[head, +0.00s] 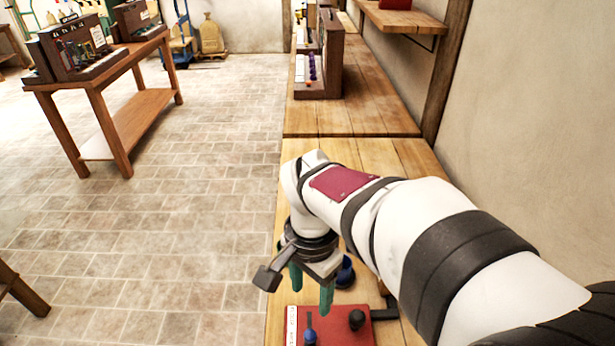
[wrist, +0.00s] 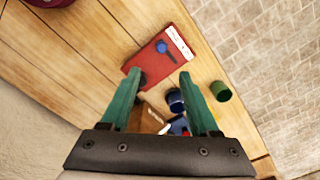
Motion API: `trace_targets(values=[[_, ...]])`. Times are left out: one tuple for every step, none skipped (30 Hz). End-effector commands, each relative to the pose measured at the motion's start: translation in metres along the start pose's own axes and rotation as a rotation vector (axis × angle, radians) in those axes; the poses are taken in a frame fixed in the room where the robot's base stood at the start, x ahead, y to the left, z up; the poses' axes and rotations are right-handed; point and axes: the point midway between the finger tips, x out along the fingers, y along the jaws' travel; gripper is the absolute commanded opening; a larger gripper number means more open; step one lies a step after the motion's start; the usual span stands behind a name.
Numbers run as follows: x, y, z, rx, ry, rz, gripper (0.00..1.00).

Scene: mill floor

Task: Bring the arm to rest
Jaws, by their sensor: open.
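My gripper (head: 311,287) hangs from the white arm over the wooden bench, its green fingers pointing down. In the wrist view the two green fingers of my gripper (wrist: 158,80) stand wide apart with nothing between them. A red box (head: 345,322) with a white label strip and a blue knob or lever sits on the bench below the gripper. The red box also shows in the wrist view (wrist: 160,52), beyond the fingertips. The gripper appears to be above it and apart from it. My arm hides part of the bench.
Blue (wrist: 176,100) and green (wrist: 221,91) round objects lie near the bench edge. The bench (head: 400,153) runs on to a brown cabinet (head: 331,70). A wall (head: 540,110) stands right with a shelf (head: 402,20). A side table (head: 105,75) stands left across open tiled floor.

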Motion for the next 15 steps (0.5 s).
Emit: trace_targets(values=[[0.000, 0.000, 0.000, 0.000, 0.000, 0.000, 0.62], [0.000, 0.000, 0.000, 0.000, 0.000, 0.000, 0.62], [0.000, 0.000, 0.000, 0.000, 0.000, 0.000, 0.62], [0.000, 0.000, 0.000, 0.000, 0.000, 0.000, 0.62], [0.000, 0.000, 0.000, 0.000, 0.000, 0.000, 0.62], [-0.001, 0.002, 0.000, -0.002, -0.001, -0.001, 0.62], [-0.002, 0.008, 0.001, -0.007, -0.005, -0.003, 0.62], [-0.006, 0.018, 0.003, -0.018, -0.011, -0.008, 0.62], [-0.010, 0.038, 0.008, -0.046, -0.023, -0.016, 0.62], [-0.014, 0.056, 0.014, -0.072, -0.035, -0.025, 0.62], [-0.016, 0.075, 0.021, -0.103, -0.048, -0.036, 0.62], [-0.016, 0.098, 0.033, -0.142, -0.064, -0.050, 0.62], [-0.015, 0.112, 0.042, -0.171, -0.075, -0.063, 0.62], [-0.013, 0.125, 0.050, -0.198, -0.084, -0.074, 0.62], [-0.010, 0.138, 0.060, -0.232, -0.093, -0.089, 0.62]])
